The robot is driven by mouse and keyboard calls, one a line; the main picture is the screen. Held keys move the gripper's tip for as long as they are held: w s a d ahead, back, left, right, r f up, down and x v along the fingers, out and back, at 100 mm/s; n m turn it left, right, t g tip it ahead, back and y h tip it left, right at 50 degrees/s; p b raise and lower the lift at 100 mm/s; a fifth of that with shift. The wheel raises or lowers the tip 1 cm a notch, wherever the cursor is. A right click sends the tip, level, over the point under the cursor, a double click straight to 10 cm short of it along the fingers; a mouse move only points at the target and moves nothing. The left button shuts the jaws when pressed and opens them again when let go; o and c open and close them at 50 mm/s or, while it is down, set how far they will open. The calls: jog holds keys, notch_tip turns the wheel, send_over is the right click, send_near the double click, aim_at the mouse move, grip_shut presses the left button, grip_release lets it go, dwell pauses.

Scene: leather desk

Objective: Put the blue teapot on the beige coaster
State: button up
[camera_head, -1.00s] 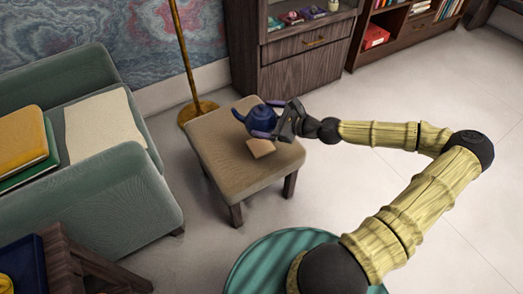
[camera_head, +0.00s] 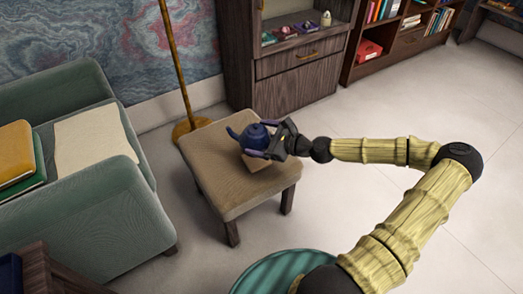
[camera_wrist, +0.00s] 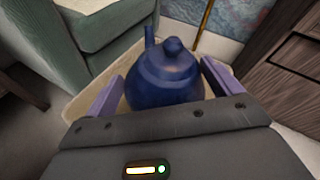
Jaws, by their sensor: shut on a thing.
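The blue teapot (camera_head: 253,137) is at my gripper over the small beige-topped table, upright, with its spout to the left. My gripper (camera_head: 264,140) is shut on the teapot, one purple finger on each side of its body; the wrist view shows the teapot (camera_wrist: 165,80) between the fingers. The beige coaster (camera_head: 256,163) lies on the table just below the teapot in the picture, partly hidden by it. I cannot tell whether the teapot's base touches the coaster.
The small table (camera_head: 222,190) has bare room at its left and front. A green sofa (camera_head: 130,215) stands to the left. A brass lamp pole (camera_head: 177,70) and a dark wooden cabinet (camera_head: 300,80) stand behind. A round green thing (camera_head: 275,270) is in front.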

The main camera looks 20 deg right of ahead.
notch_tip(320, 180, down, 5)
jog(key=b, duration=0.3)
jog(key=shift+r, duration=0.1)
jog(key=o, duration=1.3)
jog(key=p+v, duration=0.5)
jog(key=v, duration=0.7)
jog(key=shift+p, duration=0.4)
